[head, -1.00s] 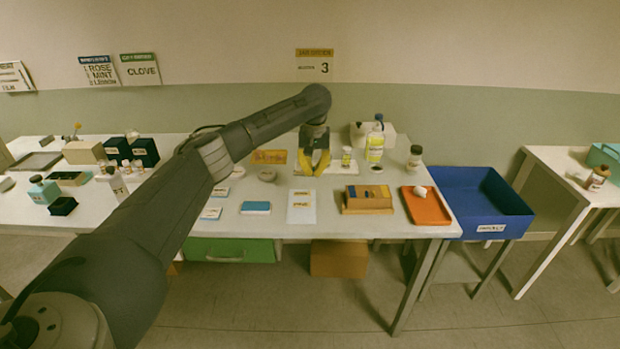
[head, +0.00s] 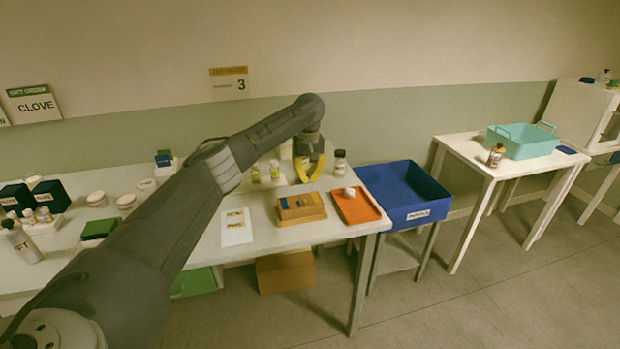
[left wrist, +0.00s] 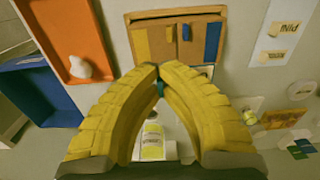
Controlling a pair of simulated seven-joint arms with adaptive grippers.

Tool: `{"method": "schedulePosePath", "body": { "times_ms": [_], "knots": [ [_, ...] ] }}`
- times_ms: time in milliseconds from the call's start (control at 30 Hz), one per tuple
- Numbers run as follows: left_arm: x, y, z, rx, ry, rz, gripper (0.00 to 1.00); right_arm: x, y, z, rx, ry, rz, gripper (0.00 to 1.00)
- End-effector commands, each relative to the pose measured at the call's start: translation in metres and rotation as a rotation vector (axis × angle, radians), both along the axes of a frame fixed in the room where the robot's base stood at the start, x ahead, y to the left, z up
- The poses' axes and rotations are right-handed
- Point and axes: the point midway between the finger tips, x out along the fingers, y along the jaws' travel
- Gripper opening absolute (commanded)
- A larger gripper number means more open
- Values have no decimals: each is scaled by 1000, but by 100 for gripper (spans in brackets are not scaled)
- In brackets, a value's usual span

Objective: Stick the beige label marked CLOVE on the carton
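A brown carton (head: 300,206), with a yellow and a blue strip on top, sits on the table; it also shows in the left wrist view (left wrist: 178,50). My right gripper is out of view.
An orange tray (head: 366,216) with a white item lies right of the carton; a blue bin (head: 425,215) stands beyond. A bottle with a yellow label (left wrist: 153,148) is behind my fingers. A dark-capped jar (head: 340,168) stands near the gripper.

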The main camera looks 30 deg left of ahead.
Motion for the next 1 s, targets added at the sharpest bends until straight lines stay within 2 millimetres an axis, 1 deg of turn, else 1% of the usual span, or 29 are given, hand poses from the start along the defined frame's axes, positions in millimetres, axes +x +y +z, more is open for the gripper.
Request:
{"method": "schedulePosePath", "body": {
  "times_ms": [367,567,1000],
  "knots": [
    [0,-1,-3,1,2,-3,0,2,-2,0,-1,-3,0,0],
    [0,-1,-15,0,3,-3,0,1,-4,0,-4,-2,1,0],
    [0,-1,-49,-1,2,-3,0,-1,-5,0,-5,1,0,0]
  ]
}}
